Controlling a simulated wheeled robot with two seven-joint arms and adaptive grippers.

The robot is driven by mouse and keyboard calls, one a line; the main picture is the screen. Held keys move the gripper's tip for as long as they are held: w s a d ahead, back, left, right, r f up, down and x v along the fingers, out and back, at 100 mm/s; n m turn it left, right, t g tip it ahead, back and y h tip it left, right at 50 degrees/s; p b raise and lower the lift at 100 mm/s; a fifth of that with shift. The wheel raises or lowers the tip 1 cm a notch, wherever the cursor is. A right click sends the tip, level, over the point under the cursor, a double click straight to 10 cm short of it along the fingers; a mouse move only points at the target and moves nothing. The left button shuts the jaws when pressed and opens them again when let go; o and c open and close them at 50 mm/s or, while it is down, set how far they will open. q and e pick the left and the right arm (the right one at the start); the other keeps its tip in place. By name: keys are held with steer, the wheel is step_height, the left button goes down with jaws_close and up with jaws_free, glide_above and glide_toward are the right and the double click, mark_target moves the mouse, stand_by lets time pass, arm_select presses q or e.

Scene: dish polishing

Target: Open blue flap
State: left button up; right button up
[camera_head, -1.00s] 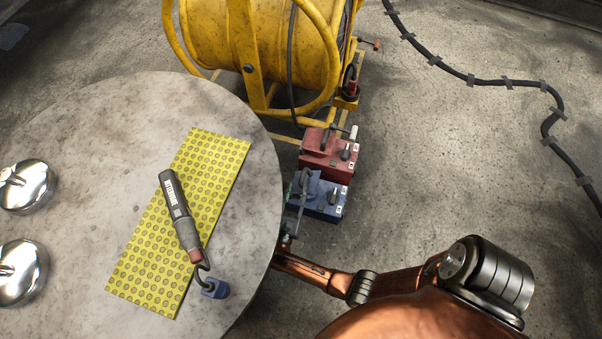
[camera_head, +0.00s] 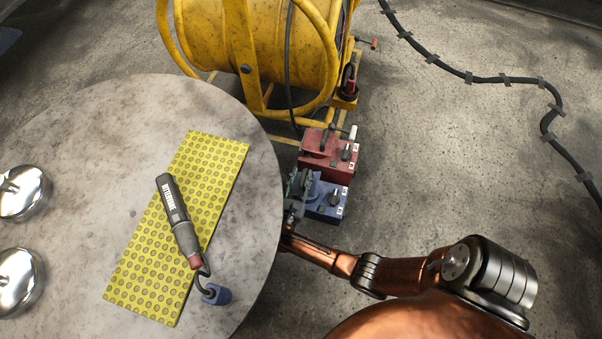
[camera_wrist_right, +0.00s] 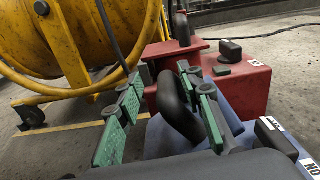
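The blue box (camera_head: 328,209) stands low on the floor beside the round table, with its blue flap (camera_head: 314,188) at its left side, partly covered by my right gripper (camera_head: 297,187). In the right wrist view my right gripper (camera_wrist_right: 166,108) has its green-padded fingers apart. A dark curved handle (camera_wrist_right: 178,108) stands between them, closer to the right finger; I cannot tell whether they touch. The blue surface (camera_wrist_right: 165,140) lies below it, partly hidden by my gripper. My left gripper is not in view.
A red box (camera_head: 322,162) adjoins the blue one behind, with a yellow cable reel (camera_head: 262,45) beyond. The round table (camera_head: 90,120) at left holds a yellow patterned mat (camera_head: 215,165), a dark tool (camera_head: 175,210) and shiny dishes (camera_head: 20,190). Floor at right is mostly clear.

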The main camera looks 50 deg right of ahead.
steer(key=c, duration=0.6)
jaws_close()
